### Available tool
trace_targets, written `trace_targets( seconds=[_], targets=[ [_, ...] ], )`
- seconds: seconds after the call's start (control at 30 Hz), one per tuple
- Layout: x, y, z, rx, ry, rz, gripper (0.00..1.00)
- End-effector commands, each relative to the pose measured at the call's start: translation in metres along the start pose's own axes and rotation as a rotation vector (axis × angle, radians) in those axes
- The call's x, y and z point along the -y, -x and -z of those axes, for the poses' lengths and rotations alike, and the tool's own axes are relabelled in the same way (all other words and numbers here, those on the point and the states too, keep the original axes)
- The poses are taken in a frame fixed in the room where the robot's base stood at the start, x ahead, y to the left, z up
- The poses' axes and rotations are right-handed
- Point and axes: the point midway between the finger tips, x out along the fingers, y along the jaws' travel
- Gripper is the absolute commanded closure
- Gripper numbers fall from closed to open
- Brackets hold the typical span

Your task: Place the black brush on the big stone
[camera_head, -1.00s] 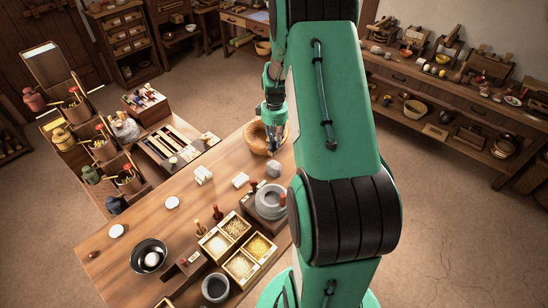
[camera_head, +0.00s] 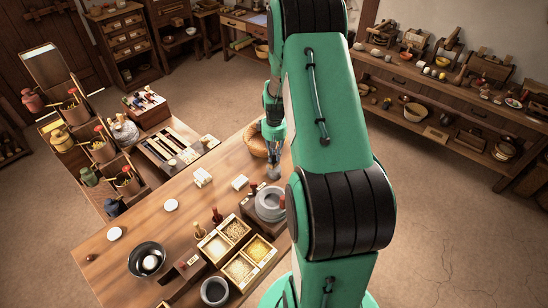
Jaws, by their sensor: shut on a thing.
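My gripper (camera_head: 272,153) is at the far end of the workbench, beside the woven basket and just above a small grey stone (camera_head: 274,173). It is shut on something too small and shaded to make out. I cannot pick out the black brush for certain in this view. A large round grey stone (camera_head: 268,207), which looks like a quern, sits on a dark wooden block near the right edge of the bench, nearer than my gripper. My arm hides part of its right side.
The basket (camera_head: 255,140) stands close to my gripper. Grain boxes (camera_head: 213,246), a dark bowl (camera_head: 147,259) and a grey mortar (camera_head: 214,291) occupy the near bench. The bench's left middle is mostly clear.

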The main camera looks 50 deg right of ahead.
Motion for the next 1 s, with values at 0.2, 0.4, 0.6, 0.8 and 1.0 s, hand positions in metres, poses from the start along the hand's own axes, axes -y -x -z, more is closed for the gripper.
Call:
trace_targets(
  seconds=[0.2,0.4,0.6,0.8,1.0],
  targets=[
    [-0.0003,-0.0071,0.0004,-0.001,0.000,0.000,1.00],
    [-0.0003,-0.0071,0.0003,-0.001,0.000,0.000,1.00],
    [-0.0003,-0.0097,0.0002,0.000,0.000,0.000,0.72],
    [-0.0002,-0.0096,0.0002,0.000,0.000,0.000,0.65],
    [-0.0003,-0.0081,0.0003,-0.001,0.000,0.000,0.65]
  ],
)
